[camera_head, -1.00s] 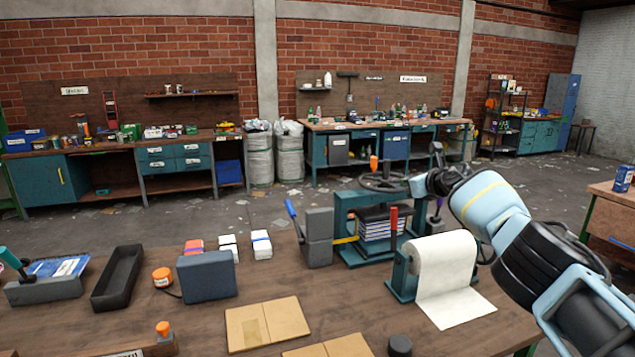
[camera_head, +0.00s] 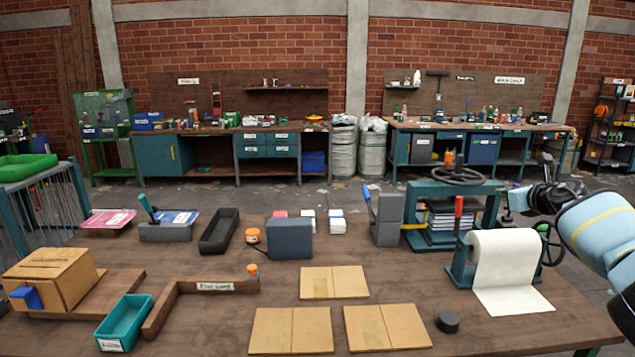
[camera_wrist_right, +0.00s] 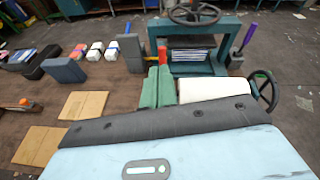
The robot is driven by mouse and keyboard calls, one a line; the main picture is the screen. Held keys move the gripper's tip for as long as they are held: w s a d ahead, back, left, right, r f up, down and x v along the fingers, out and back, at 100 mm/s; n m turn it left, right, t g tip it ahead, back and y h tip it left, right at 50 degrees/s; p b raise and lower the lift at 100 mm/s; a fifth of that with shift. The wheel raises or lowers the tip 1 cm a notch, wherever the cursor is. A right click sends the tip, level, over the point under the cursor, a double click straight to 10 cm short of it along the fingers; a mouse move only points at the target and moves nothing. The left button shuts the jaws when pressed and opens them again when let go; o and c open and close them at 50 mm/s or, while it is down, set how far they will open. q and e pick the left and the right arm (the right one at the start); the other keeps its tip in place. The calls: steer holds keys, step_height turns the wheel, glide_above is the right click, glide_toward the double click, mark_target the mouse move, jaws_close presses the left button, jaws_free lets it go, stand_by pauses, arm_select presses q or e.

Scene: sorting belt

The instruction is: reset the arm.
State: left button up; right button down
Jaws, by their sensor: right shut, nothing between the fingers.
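My right arm comes in from the right edge of the head view, pale blue with a yellow band and black joints. Its dark gripper end (camera_head: 535,198) is by the right side of the teal press, and its fingers are hard to make out there. In the right wrist view the green fingers (camera_wrist_right: 157,87) are together with nothing between them. They overlap the paper roll and the press in that picture. My left gripper is in neither view.
The teal press (camera_head: 425,188) and white paper roll (camera_head: 503,258) stand near my right arm on the brown workbench (camera_head: 215,325).

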steer(key=w+a+f+m+t+y, duration=0.15)
steer(key=a+f+m, duration=0.25)
steer(key=a+f, duration=1)
steer(key=s+a+f+m+h, duration=0.1)
steer(key=s+a+f+m, duration=1)
steer(key=f, duration=0.3)
steer(key=s+a+f+m+g+h, duration=0.15)
steer(key=s+f+m, duration=0.3)
steer(key=s, duration=0.45)
steer(key=s+f+m+g+h, duration=0.1)
steer(key=s+f+m+g, duration=0.3)
steer(key=s, duration=0.4)
steer(key=s+f+m+g+h, duration=0.1)
steer(key=s+f+m, duration=0.4)
steer(key=s, duration=0.4)
steer(key=s+d+r+m+g+y, duration=0.15)
steer(key=s+m+g, duration=0.25)
steer(key=s, duration=1.1)
steer(key=s+d+r+m+g, duration=0.1)
steer(key=s+r+m+g, duration=0.3)
steer(key=s, duration=1)
steer(key=w+a+f+t+y, duration=0.2)
steer(key=w+f+t, duration=0.4)
steer(key=f, duration=0.5)
steer(key=shift+w+a+f+t, duration=0.25)
steer(key=shift+a+t, duration=0.35)
steer(key=shift+t, duration=0.2)
steer(key=shift+m, duration=0.25)
